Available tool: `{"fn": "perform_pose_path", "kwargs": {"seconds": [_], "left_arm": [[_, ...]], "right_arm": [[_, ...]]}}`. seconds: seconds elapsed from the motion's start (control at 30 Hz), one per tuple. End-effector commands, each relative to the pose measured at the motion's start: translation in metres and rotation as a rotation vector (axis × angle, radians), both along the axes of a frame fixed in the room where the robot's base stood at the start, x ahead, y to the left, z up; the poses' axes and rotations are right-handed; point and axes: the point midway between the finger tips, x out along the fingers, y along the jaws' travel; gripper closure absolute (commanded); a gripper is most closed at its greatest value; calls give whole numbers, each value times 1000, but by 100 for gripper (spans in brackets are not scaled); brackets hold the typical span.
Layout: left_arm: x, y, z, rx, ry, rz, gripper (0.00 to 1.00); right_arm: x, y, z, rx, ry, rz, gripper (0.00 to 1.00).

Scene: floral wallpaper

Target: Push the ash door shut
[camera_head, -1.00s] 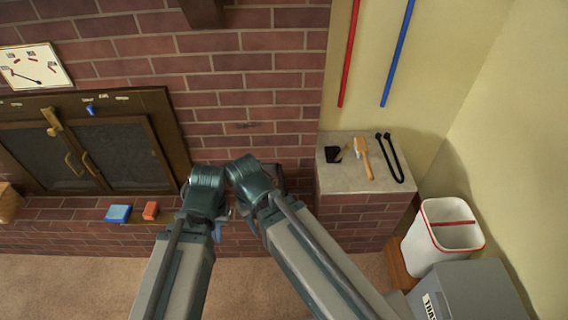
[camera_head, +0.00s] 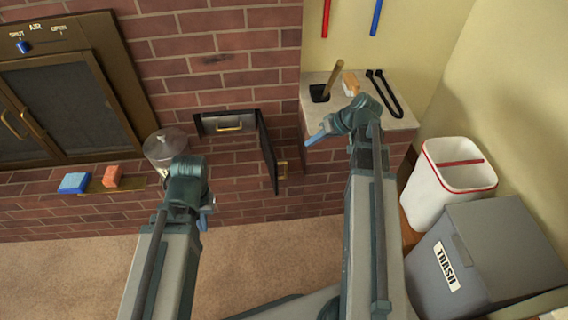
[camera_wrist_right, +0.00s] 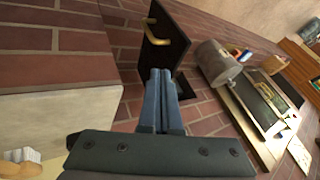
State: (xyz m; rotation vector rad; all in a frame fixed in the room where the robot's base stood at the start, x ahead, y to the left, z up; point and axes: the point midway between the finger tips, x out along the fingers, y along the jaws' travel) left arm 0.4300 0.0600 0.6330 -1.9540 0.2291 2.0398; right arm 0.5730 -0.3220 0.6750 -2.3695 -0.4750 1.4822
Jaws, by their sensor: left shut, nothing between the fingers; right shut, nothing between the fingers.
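The ash door (camera_head: 268,153) is a small dark panel low in the brick wall. It stands open, swung out from the right side of a dark opening (camera_head: 212,124) with a brass pull (camera_head: 230,127) inside. Its brass handle (camera_head: 282,165) faces right. In the right wrist view the door (camera_wrist_right: 160,22) and handle (camera_wrist_right: 171,45) lie just beyond the fingertips. My right gripper (camera_head: 316,138) is shut and empty, right of the door and apart from it. My left gripper (camera_head: 204,219) is shut and empty, lower left of the door.
A brick ledge with a pale top (camera_head: 385,112) stands right of the door, holding tools. A metal canister (camera_head: 165,150) stands left of the opening. A white bin (camera_head: 425,190) and grey trash box (camera_head: 485,250) stand at right. Carpet (camera_head: 75,270) in front is clear.

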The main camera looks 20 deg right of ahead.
Motion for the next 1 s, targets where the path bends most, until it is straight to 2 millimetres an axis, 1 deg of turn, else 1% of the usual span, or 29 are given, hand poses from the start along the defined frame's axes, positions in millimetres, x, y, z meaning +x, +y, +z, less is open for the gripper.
{"fn": "perform_pose_path", "kwargs": {"seconds": [0.07,0.2,0.27,0.37,0.7,0.9,0.93,1.0], "left_arm": [[0,0,-3,0,0,0,100],[0,0,-3,0,0,0,100],[0,0,-7,0,0,0,100],[0,0,-18,1,0,0,100],[1,2,-67,8,-2,-2,100],[1,3,-90,12,-5,-5,100],[1,3,-83,12,-5,-5,100],[1,3,-81,12,-5,-4,100]], "right_arm": [[1,-4,-2,3,-8,-6,100],[1,-4,-2,4,-9,-5,100],[2,-2,-6,3,-9,-4,100],[7,2,-17,3,-8,-3,100],[31,27,-66,3,-8,-4,100],[44,41,-89,3,-7,-3,100],[43,48,-82,4,-7,-2,100],[43,58,-81,3,-7,-3,100]]}}
